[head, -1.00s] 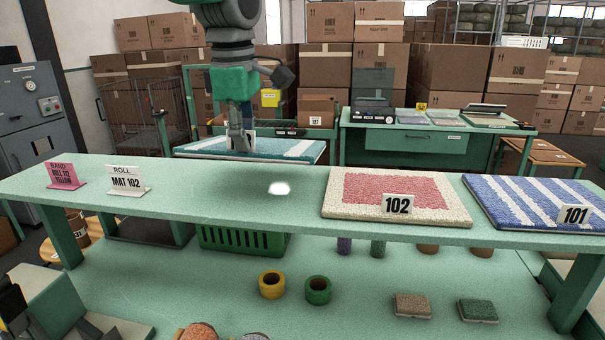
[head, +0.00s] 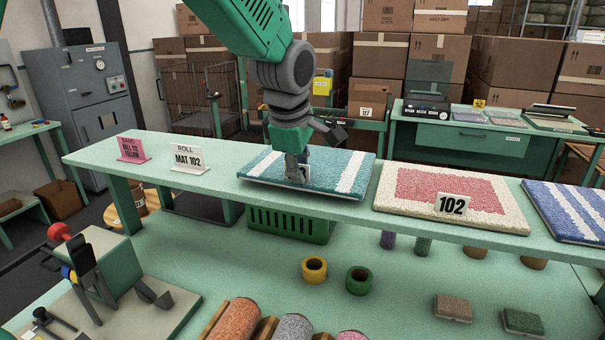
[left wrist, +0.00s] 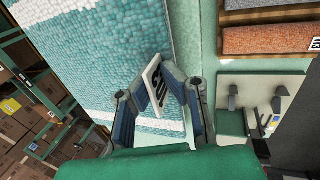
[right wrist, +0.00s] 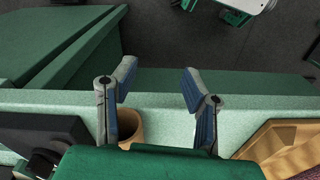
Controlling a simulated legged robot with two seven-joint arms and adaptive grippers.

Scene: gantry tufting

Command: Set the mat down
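The teal mat with white stripes (head: 335,168) is over the shelf (head: 222,181), left of the red-and-cream mat 102 (head: 400,205). It looks level, on or just above the shelf top; I cannot tell which. My left gripper (head: 296,176) reaches down to its front part. The left wrist view shows the left gripper (left wrist: 146,88) shut on the mat's white number tag (left wrist: 155,84), with the teal pile (left wrist: 110,60) beneath. The tag's number is hard to read. My right gripper (right wrist: 152,85) is open and empty.
A blue-striped mat (head: 570,209) lies at the far right. Below are a green crate (head: 290,225), tape rolls (head: 314,269) and yarn rolls (head: 235,322). The shelf between sign and mat is clear.

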